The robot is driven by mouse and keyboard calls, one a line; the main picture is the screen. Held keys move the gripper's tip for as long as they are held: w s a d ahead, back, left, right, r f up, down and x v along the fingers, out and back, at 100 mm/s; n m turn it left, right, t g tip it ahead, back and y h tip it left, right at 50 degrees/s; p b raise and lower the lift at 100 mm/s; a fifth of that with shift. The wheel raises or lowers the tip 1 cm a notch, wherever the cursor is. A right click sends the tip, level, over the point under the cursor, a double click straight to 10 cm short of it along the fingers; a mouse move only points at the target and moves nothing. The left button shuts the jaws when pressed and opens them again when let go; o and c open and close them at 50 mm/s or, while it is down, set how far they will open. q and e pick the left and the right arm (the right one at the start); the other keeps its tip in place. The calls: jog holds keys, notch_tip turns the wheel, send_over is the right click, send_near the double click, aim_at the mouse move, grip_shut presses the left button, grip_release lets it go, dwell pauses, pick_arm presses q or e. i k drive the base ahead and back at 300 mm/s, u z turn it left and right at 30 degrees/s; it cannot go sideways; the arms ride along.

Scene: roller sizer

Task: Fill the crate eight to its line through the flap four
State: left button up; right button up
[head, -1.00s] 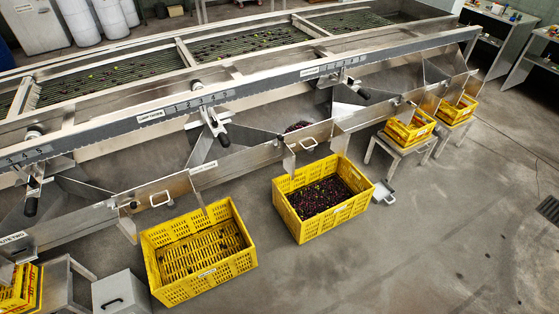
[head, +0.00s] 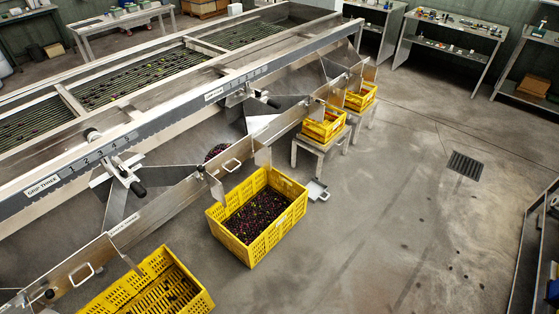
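A large yellow crate (head: 281,230) on the floor holds dark purple fruit with a few green ones. A second large yellow crate (head: 125,281) at the bottom left shows its slatted floor and is cut by the frame edge. I cannot read which crate is eight. Along the sizer's lower side are metal flaps with white handles, one flap (head: 213,187) above the filled crate and one (head: 68,290) at the lower left. I cannot read which flap is four. Dark fruit (head: 217,152) lies in the chute behind the nearer flap. Neither gripper is in view.
Two smaller yellow crates (head: 323,130) (head: 361,100) sit on stands right of the filled crate. A small scoop-like pan (head: 317,190) lies on the floor. Shelves (head: 450,45) line the back. The floor right of the crates is clear, with a drain grate (head: 468,165).

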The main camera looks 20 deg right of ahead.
aim_at(229, 161)
jog(key=z, duration=0.3)
jog(key=i, duration=1.3)
jog(key=u, duration=0.6)
